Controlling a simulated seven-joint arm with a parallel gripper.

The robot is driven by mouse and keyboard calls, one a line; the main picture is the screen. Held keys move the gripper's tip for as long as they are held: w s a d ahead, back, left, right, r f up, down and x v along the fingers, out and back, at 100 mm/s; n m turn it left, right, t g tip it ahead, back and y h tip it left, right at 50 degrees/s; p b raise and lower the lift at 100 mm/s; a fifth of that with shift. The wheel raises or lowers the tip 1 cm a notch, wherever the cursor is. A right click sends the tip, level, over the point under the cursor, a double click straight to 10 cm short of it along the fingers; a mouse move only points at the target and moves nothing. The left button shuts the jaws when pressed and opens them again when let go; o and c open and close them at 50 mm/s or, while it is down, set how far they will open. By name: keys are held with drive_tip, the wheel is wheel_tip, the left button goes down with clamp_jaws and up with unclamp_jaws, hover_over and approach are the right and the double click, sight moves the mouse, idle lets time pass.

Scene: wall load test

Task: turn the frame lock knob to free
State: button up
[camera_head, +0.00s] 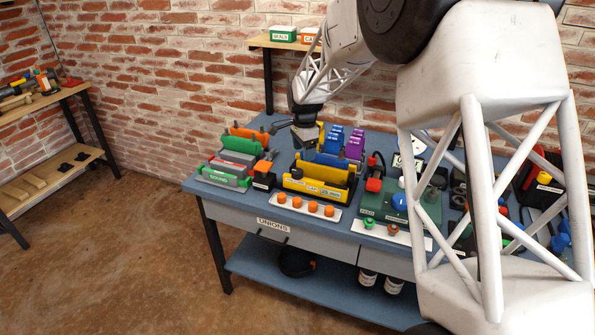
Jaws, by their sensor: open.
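My gripper (305,132) is at the end of the white arm, above the back of a yellow fixture (318,190) on the blue workbench. It is small and dark here; it looks empty and apart from the fixture's front. A black round knob (297,173) sits at the left of the yellow fixture's front, beside small labels too small to read. This may be the frame lock knob; its pointing direction cannot be made out.
The blue bench (205,188) also bears a green-fronted rack (225,178) with coloured blocks at left. A white strip (305,206) with orange knobs lies in front of the yellow fixture. Blue and purple blocks stand behind. My arm hides much of the bench's right side.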

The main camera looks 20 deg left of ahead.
sight(297, 171)
drive_tip(key=shift+w+a+f, duration=0.1)
drive_tip(key=shift+a+f, duration=0.35)
drive_tip(key=shift+a, duration=0.2)
drive_tip(key=shift+w+a+f, duration=0.1)
drive_tip(key=shift+a+f, duration=0.3)
drive_tip(key=shift+a, duration=0.2)
drive_tip(key=shift+f, duration=3.9)
drive_tip(key=shift+c, duration=0.4)
drive_tip(key=c, duration=0.8)
drive_tip(key=shift+c, duration=0.2)
